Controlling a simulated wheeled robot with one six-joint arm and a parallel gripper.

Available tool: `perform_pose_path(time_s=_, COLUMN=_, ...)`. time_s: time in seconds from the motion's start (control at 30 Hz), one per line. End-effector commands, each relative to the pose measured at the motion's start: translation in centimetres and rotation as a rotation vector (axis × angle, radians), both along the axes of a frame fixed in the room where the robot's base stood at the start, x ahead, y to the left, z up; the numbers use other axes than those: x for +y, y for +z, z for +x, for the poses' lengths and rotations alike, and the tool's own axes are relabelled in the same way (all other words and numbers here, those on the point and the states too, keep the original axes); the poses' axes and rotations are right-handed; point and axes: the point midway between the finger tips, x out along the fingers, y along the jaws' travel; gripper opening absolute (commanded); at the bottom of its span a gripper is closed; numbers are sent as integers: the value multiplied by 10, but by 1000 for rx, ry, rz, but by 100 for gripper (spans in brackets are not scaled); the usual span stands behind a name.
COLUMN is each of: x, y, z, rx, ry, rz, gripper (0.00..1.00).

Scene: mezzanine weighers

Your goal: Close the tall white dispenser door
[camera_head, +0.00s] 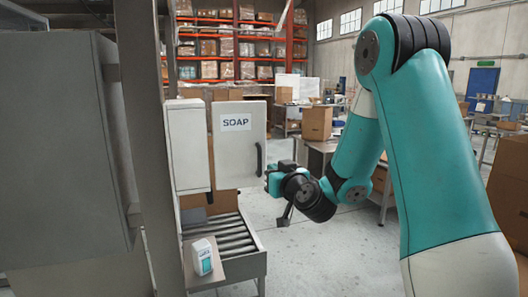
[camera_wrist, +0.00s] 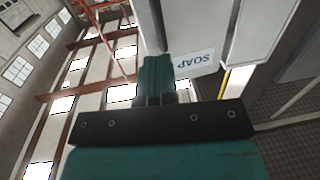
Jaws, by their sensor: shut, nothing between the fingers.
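The tall white dispenser (camera_head: 187,145) stands at left of centre in the head view. Its white door (camera_head: 238,165) stands out to the right of the body, with a SOAP label and a dark upright handle (camera_head: 259,158) near its right edge. The door looks open. My gripper (camera_head: 272,182) is just right of the door's lower right edge; I cannot tell whether it touches. In the wrist view the teal fingers of my gripper (camera_wrist: 157,78) are together and empty, with the upside-down SOAP label (camera_wrist: 195,63) beyond them.
A roller conveyor (camera_head: 222,238) runs below the dispenser, with a small white and teal carton (camera_head: 202,256) on a ledge at its near end. A grey post (camera_head: 146,150) and grey cabinet (camera_head: 60,150) stand at left. Open floor (camera_head: 310,255) lies right of the conveyor; cardboard boxes (camera_head: 317,123) stand behind.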

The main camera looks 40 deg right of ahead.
Motion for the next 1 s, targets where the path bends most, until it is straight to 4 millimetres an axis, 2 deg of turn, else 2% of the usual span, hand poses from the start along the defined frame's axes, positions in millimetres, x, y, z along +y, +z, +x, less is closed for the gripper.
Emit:
perform_pose_path(time_s=0.03, x=-1, y=8, z=10, rx=3, ry=2, rz=2, gripper=0)
perform_pose_path(time_s=0.2, x=-6, y=7, z=36, rx=2, ry=1, rz=1, gripper=0)
perform_pose_path(time_s=0.4, x=-9, y=4, z=55, rx=2, ry=1, rz=0, gripper=0)
perform_pose_path(time_s=0.6, x=-11, y=1, z=62, rx=0, ry=1, rz=0, gripper=0)
perform_pose_path(time_s=1.0, x=-10, y=-1, z=63, rx=-1, ry=6, rz=0, gripper=0)
